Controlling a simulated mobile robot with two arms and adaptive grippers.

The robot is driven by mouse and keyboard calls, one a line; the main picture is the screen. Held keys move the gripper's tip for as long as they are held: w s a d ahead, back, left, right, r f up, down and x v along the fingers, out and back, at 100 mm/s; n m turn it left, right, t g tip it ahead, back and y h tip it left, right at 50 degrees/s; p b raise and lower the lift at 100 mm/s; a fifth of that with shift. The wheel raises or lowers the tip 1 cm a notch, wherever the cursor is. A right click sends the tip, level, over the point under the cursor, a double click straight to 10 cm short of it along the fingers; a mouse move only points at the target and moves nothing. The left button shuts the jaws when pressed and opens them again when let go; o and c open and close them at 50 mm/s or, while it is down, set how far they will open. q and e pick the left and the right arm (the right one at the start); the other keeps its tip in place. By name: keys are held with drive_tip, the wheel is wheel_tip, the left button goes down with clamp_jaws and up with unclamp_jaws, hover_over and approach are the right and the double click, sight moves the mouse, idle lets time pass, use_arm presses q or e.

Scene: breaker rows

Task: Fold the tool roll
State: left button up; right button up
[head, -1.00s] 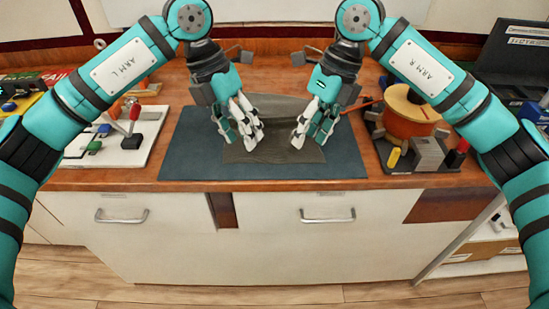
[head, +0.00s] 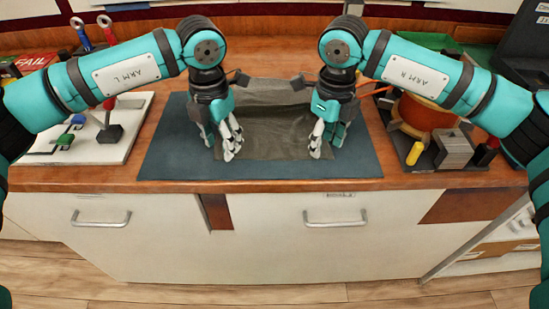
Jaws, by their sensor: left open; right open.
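The tool roll (head: 275,135) is a dark grey-brown cloth lying on a blue-grey mat (head: 170,160) in the middle of the counter. Its front part lies flat and looks slightly wrinkled. A lighter grey strip (head: 272,92) shows along its back. My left gripper (head: 229,151) is open and points down at the cloth's left edge. My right gripper (head: 317,148) is open and points down near its right edge. I cannot tell whether the fingertips touch the cloth. The grippers and wrists hide parts of both side edges.
A white board (head: 85,150) with coloured levers stands left of the mat. On the right, a dark tray (head: 425,158) holds an orange-brown drum (head: 424,115), a yellow cylinder (head: 414,153) and a grey block (head: 452,150). White drawers (head: 250,240) are below the counter's front edge.

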use_arm(q)
drive_tip(key=shift+s+f, duration=0.1)
use_arm(e)
drive_tip(key=shift+s+f, duration=0.1)
use_arm(q)
drive_tip(key=shift+f, duration=0.25)
use_arm(e)
drive_tip(key=shift+f, duration=0.25)
use_arm(q)
drive_tip(key=shift+r, duration=0.15)
drive_tip(key=shift+c, duration=1.1)
use_arm(e)
drive_tip(key=shift+r, duration=0.1)
drive_tip(key=shift+c, duration=1.1)
use_arm(q)
drive_tip(key=c, duration=0.7)
use_arm(e)
drive_tip(key=c, duration=0.7)
